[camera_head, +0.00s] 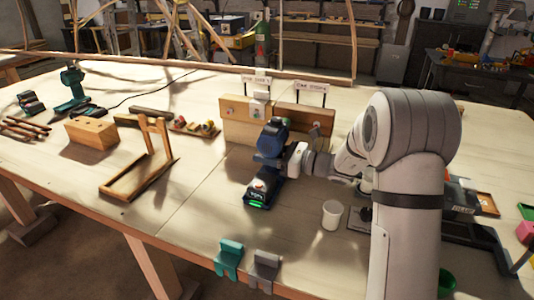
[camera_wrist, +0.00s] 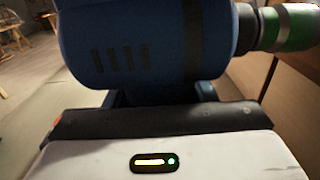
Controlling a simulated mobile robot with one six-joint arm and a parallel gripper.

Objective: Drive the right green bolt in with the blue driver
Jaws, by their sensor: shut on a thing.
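The blue driver (camera_head: 271,139) is in my gripper (camera_head: 280,163), upright in front of the wooden block, with its black battery base (camera_head: 259,196) low over or on the table; I cannot tell if it touches. My gripper is shut on the driver's handle. In the wrist view the driver's blue body (camera_wrist: 150,45) fills the top, and its chuck with a green ring (camera_wrist: 292,27) points right. The upright wooden block (camera_head: 237,121) stands behind the driver, with small fittings on its face. I cannot make out a green bolt; the driver and my arm hide part of the block.
A white cup (camera_head: 332,214) stands to the right, near my arm. A small wooden frame (camera_head: 143,165) and a drilled wooden block (camera_head: 91,132) stand to the left. Teal (camera_head: 229,259) and grey (camera_head: 264,270) clips sit at the front edge.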

